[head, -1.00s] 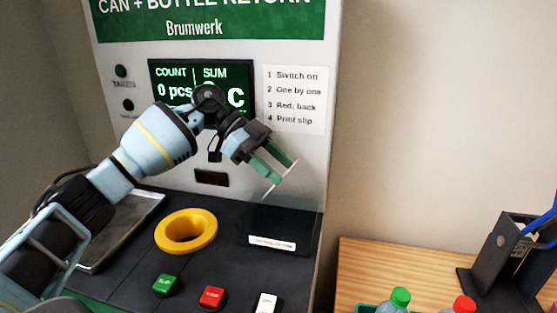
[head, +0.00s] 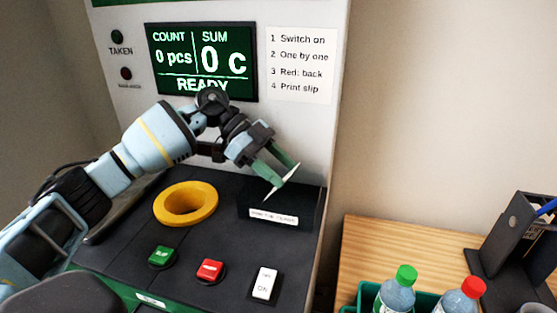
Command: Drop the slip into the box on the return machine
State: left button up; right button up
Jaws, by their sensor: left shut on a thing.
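The return machine (head: 120,215) fills the left and middle of the head view. Its small black box (head: 309,212), with a white label on the front, stands at the right of the dark shelf. My left gripper (head: 280,171) is shut on the slip (head: 284,182), a thin pale piece seen nearly edge-on. The gripper and slip are over the box's opening, and the slip's lower end points down towards it. I cannot tell whether that end is inside the rim. My right gripper is not in view.
A yellow ring (head: 187,221) surrounds an opening left of the box. Green (head: 162,256), red (head: 210,270) and white (head: 265,283) controls are in front. The display (head: 203,62) reads 0 pcs, 0 c, READY. Capped bottles (head: 397,295) stand in a green crate at lower right.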

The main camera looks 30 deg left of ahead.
pick_arm(q)
jog(key=shift+f, duration=0.15)
jog(key=o, duration=0.8)
jog(key=v, duration=0.7)
jog(key=shift+a+r, duration=0.25)
jog(key=shift+a, duration=0.1)
dwell(0.5)
